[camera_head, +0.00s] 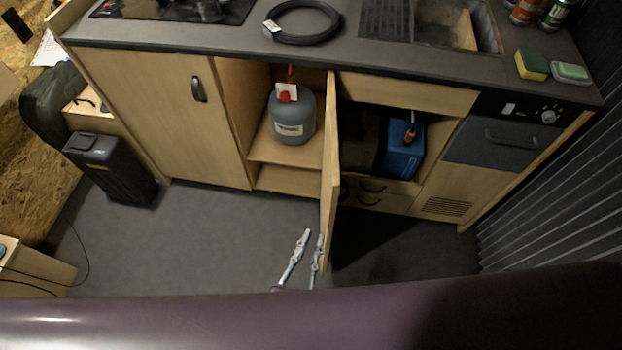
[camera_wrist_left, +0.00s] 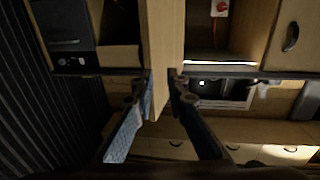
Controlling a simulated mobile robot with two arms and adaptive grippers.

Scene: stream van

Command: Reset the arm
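My left gripper (camera_head: 311,240) is low in the middle of the head view, just in front of the open cabinet door (camera_head: 329,170). Its two fingers are apart, with no object seen held between them. In the left wrist view the fingers (camera_wrist_left: 163,82) also stand apart, and the door's edge (camera_wrist_left: 164,35) lies between and beyond the fingertips. I cannot tell whether a finger touches the door. Most of my left arm is hidden in the head view. My right gripper is in neither view.
The open cabinet holds a grey gas bottle (camera_head: 292,117) and, to the right, a blue container (camera_head: 403,150). A black cable coil (camera_head: 302,22) lies on the counter (camera_head: 200,38). A black case (camera_head: 110,168) stands left. The floor (camera_head: 200,235) left of the door is clear.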

